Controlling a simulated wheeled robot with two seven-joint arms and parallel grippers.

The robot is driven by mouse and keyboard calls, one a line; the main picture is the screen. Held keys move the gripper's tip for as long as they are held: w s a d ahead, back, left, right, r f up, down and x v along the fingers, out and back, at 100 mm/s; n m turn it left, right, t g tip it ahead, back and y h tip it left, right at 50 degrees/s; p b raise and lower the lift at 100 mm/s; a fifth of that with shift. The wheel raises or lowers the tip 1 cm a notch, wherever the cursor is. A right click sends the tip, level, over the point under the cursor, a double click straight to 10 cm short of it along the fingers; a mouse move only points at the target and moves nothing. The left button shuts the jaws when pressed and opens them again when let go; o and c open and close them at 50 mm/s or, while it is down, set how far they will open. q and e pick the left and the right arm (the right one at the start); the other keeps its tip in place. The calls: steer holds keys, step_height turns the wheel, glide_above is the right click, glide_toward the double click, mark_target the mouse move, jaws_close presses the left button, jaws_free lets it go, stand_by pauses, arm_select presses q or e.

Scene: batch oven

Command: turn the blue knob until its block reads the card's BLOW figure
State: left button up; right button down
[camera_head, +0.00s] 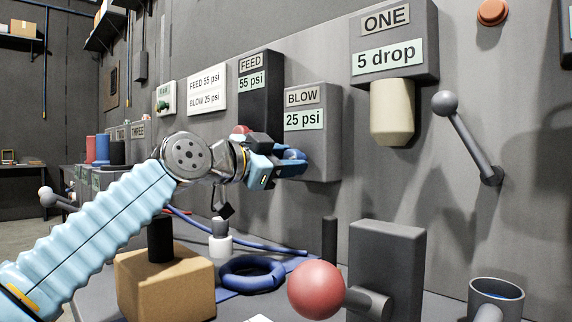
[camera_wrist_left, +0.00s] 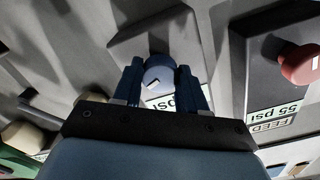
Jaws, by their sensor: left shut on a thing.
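The BLOW block (camera_head: 318,151) is a grey box on the wall, and its display reads 25 psi. The card (camera_head: 207,91) on the wall reads FEED 55 psi and BLOW 25 psi. My left gripper (camera_head: 297,162) is at the front of the BLOW block, shut on the blue knob (camera_head: 293,154). In the left wrist view the blue knob (camera_wrist_left: 158,74) with a white mark sits between the two fingers (camera_wrist_left: 160,88). The gripper partly hides the knob in the head view. My right gripper is not in view.
The FEED block (camera_head: 260,100) beside it reads 55 psi and has a red knob (camera_wrist_left: 300,64). The ONE block (camera_head: 394,45) reads 5 drop.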

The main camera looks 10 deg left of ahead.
arm_select(q)
steer(key=shift+m, duration=0.4)
steer(key=o, duration=1.1)
steer(key=shift+c, duration=0.2)
steer(key=b+v, duration=0.3)
steer(key=v, duration=0.4)
steer(key=shift+s, duration=0.25)
steer(key=shift+a, duration=0.1)
